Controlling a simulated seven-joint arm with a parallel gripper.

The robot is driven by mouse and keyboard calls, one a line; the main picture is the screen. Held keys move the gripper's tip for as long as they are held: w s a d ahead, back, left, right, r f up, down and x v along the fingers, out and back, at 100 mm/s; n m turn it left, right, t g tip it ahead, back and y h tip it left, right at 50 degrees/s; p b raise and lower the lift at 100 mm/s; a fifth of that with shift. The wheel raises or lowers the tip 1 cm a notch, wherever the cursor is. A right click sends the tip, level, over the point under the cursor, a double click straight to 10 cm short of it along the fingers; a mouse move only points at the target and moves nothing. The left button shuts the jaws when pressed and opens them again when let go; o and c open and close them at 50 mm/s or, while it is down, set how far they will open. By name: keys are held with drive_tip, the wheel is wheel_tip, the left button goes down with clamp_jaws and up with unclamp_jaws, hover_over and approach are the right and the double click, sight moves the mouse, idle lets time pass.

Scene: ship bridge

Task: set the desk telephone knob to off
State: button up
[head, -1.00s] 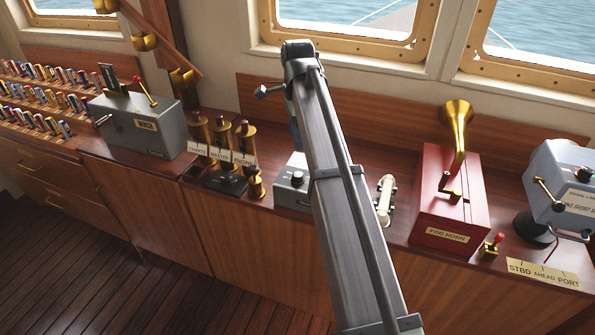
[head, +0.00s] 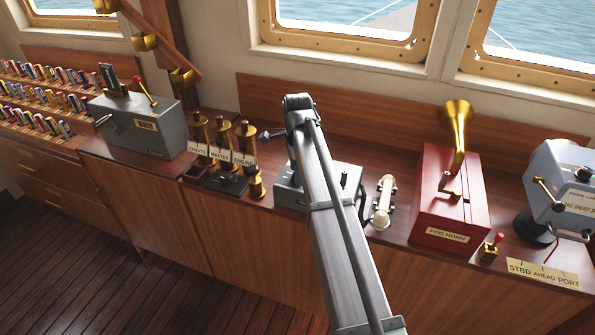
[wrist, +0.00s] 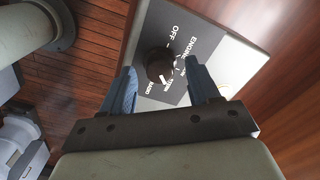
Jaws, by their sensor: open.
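The desk telephone is a grey box (head: 287,196) on the wooden counter in the head view, partly covered by my arm; a cream handset (head: 382,203) lies just right of it. In the wrist view its dark panel (wrist: 184,50) carries a black round knob (wrist: 159,62) with a white pointer. The labels include OFF, ENGINE, one I cannot read fully, and RADIO. The pointer aims away from OFF, toward the RADIO end. My gripper (wrist: 161,70) is open, one finger on either side of the knob; I cannot tell whether they touch it.
A red fog horn box (head: 447,205) with a brass horn stands right of the handset. Brass voice pipes (head: 222,150) with label plates stand left of the telephone. A grey lever box (head: 150,125) is farther left. A window and wooden wall board lie behind.

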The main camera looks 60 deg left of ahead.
drive_tip(key=shift+f, duration=0.35)
drive_tip(key=c, duration=1)
drive_tip(key=shift+c, duration=0.2)
